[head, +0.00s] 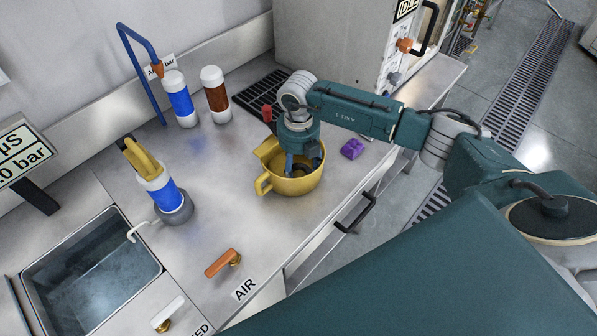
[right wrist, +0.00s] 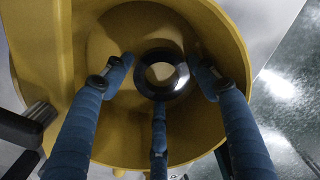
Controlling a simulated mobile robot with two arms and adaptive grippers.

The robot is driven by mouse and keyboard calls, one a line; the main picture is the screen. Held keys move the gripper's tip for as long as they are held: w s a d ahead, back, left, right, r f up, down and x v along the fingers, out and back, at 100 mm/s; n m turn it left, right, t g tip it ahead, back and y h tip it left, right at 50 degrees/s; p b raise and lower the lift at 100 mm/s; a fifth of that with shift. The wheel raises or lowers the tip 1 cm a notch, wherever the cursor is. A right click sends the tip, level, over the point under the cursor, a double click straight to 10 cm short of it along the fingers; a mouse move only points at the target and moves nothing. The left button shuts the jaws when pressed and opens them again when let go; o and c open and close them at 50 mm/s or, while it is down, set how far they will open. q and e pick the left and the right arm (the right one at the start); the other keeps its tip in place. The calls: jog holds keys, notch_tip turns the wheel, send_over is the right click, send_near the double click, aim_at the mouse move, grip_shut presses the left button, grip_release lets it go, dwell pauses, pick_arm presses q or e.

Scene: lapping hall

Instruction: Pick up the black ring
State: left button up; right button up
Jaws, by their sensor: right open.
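The black ring (right wrist: 180,83) lies at the bottom of a yellow pot (right wrist: 232,45) in the right wrist view. In the head view the yellow pot (head: 297,185) stands on the steel counter, and the ring cannot be told apart there from the dark gripper parts. My right gripper (head: 303,168) points down into the pot's mouth. In the right wrist view its blue fingers (right wrist: 163,88) are spread around the ring, open and empty. One finger is close to the ring's near edge; whether it touches cannot be told. My left gripper is not in view.
A purple block (head: 352,149) lies right of the pot. A red-topped item (head: 267,113) stands behind it. Blue (head: 180,98) and brown (head: 215,95) canisters stand at the back left.

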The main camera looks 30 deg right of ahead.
jog(key=c, duration=0.8)
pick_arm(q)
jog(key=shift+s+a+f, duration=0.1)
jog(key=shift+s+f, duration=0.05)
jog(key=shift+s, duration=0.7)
pick_arm(e)
jog(key=shift+r, duration=0.1)
jog(key=shift+c, duration=0.5)
